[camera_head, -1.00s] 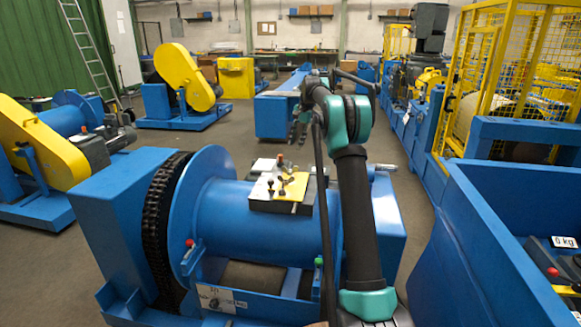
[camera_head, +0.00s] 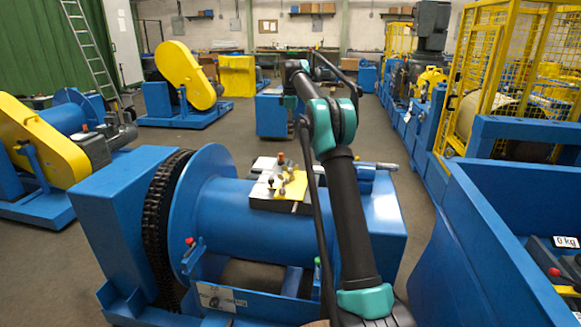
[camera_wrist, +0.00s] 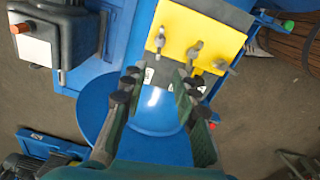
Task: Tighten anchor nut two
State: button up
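A yellow plate (camera_head: 297,186) sits on top of the blue drum machine and carries several small grey fittings. In the wrist view the plate (camera_wrist: 190,25) shows three grey nut-like fittings: a left one (camera_wrist: 160,40), a middle one (camera_wrist: 195,50) and a right one (camera_wrist: 222,66). I cannot tell which is anchor nut two. My gripper (camera_wrist: 160,80) is open and empty, its fingers spread above the blue drum beside the plate's edge. The fingertips appear just short of the fittings. In the head view my arm hides part of the drum.
A grey box with an orange-tipped lever (camera_wrist: 18,28) stands left in the wrist view. A large blue flange with a chain (camera_head: 165,220) is at the drum's left end. A blue bin (camera_head: 500,240) stands right, with a yellow cage (camera_head: 490,80) behind it.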

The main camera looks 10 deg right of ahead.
aim_at(290, 169)
jog(key=shift+n, duration=0.4)
jog(key=f, duration=1.7)
jog(key=shift+w+f, duration=0.15)
jog(key=shift+w, duration=0.1)
grip_shut()
